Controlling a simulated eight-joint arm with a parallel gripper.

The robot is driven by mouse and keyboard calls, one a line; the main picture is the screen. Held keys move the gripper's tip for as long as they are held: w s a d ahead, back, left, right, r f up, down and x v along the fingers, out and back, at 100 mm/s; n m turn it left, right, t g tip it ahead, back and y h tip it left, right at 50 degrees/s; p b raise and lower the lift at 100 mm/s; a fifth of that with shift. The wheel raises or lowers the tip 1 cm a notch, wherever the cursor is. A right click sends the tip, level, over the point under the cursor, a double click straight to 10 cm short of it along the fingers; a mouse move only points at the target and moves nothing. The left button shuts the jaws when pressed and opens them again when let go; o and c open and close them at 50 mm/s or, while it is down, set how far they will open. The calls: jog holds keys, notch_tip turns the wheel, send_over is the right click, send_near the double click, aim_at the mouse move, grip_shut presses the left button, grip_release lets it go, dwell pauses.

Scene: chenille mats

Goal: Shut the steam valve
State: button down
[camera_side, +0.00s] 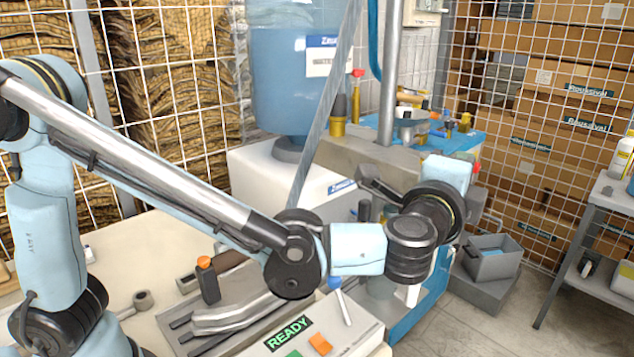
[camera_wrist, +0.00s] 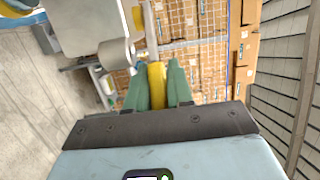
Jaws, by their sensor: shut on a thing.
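In the wrist view my gripper (camera_wrist: 158,72) has its two green fingers pressed against the sides of a yellow bar-like part (camera_wrist: 157,88), which looks like the handle of the steam valve. The yellow part stands along the fingers and passes between them. The valve's body cannot be made out for certain. In the side view the pale blue wrist end is over the right side of the grey machine (camera_side: 350,160); the fingers and their hold are hidden there. A bit of red (camera_side: 476,167) shows just past the wrist end.
A control panel reading READY (camera_side: 289,333) is at the front. A blue tank (camera_side: 290,75) stands behind on a white cabinet. Brass fittings lie on a blue mat (camera_side: 460,142) behind the wrist. A grey bin (camera_side: 492,262) and a metal shelf (camera_side: 605,200) are at right, with open floor between.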

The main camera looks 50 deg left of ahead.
jog(key=shift+s+a+m+h, duration=0.15)
jog(key=shift+s+m+h, duration=0.2)
jog(key=shift+m+h, duration=0.5)
jog(key=shift+s+a+m+h, duration=0.15)
jog(key=shift+s+m+h, duration=0.25)
jog(key=shift+h, duration=0.75)
jog(key=c, duration=1.1)
grip_release()
jog(key=s, duration=1.2)
jog(key=shift+a, duration=0.1)
jog(key=shift+o, duration=0.4)
